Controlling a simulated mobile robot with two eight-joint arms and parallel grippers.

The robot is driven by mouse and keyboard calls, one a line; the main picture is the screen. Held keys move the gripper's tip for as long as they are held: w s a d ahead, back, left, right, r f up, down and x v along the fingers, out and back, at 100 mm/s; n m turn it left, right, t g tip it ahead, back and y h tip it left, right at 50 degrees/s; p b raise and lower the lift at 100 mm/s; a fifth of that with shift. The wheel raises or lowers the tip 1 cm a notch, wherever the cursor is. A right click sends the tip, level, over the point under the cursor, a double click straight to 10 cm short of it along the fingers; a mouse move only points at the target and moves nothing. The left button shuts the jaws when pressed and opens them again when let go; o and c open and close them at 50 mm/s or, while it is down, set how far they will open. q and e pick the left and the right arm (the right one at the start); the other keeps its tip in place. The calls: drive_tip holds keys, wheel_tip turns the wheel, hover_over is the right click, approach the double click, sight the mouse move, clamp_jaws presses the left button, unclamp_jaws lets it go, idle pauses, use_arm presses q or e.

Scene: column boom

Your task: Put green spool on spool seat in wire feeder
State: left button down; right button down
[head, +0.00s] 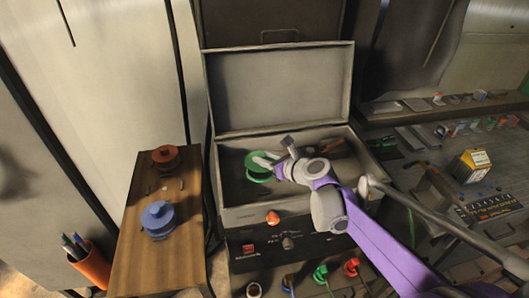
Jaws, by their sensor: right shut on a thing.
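The green spool (257,174) is inside the open wire feeder (228,192), toward the left of its interior. My right gripper (276,160) reaches in from the right, with a finger over the green spool's upper right side; it is shut on the spool. I cannot tell whether the spool rests on anything. The spool seat cannot be made out; the spool and my gripper cover that part of the interior. My left gripper is out of view.
The feeder's lid (280,92) stands open at the back. A wooden side table (160,262) at left holds a red spool (165,156) and a blue spool (158,216). An orange pen cup (92,266) stands beside it. A cluttered bench with a yellow box (471,166) is at right.

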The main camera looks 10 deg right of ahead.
drive_tip(key=shift+w+f, duration=0.1)
drive_tip(key=shift+f, duration=2.1)
drive_tip(key=shift+f+b, duration=0.2)
drive_tip(key=shift+b, duration=0.1)
drive_tip(key=c, duration=0.5)
unclamp_jaws()
drive_tip(key=shift+r, duration=0.1)
